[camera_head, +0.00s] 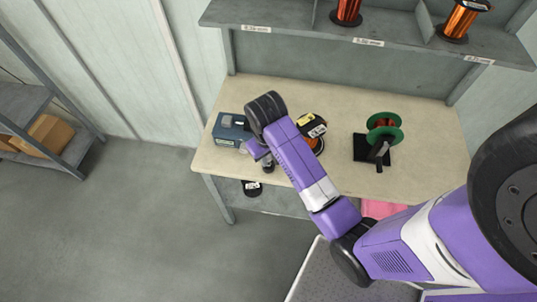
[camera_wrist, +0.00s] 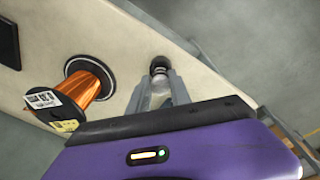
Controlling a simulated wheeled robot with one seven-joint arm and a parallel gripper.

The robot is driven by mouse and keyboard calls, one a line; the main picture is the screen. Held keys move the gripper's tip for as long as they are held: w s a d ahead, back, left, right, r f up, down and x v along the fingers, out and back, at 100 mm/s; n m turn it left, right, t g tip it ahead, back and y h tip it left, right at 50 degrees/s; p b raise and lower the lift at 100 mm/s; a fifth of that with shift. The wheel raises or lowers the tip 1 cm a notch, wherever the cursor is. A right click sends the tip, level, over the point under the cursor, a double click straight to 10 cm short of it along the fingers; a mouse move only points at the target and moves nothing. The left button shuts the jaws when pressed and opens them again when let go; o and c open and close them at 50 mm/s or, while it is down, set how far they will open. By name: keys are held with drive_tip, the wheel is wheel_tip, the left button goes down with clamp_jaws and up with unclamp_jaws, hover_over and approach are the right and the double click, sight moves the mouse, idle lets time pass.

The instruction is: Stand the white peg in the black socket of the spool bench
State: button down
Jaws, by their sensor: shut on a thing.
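My gripper (camera_wrist: 163,82) points down at the bench top, its two grey fingers close together. A pale piece between them, hard to make out, appears to be the white peg (camera_wrist: 160,88), mostly hidden by the fingers. A small dark round piece, apparently the black socket (camera_wrist: 158,64), shows right at the fingertips; in the head view the socket (camera_head: 267,166) stands near the bench's front edge, left of the middle. I cannot tell whether the peg is inside the socket or just above it.
On the bench (camera_head: 225,163), a blue-grey box (camera_head: 230,128) sits left of my arm. A copper wire spool (camera_wrist: 90,85) with labels lies close to my gripper. A black stand (camera_head: 366,152) with a green spool (camera_head: 385,122) is to the right. A shelf (camera_head: 320,33) runs above the back.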

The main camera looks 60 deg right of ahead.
drive_tip(key=shift+f+b, duration=0.35)
drive_tip(key=shift+f, duration=0.7)
idle(0.5)
drive_tip(key=c, duration=1.1)
unclamp_jaws()
drive_tip(key=shift+r, duration=0.1)
drive_tip(key=r, duration=0.5)
drive_tip(key=a+r, duration=0.1)
drive_tip(key=r, duration=0.1)
drive_tip(key=shift+s+r+p, duration=0.15)
drive_tip(key=shift+r+p, duration=0.1)
drive_tip(key=shift+p, duration=0.1)
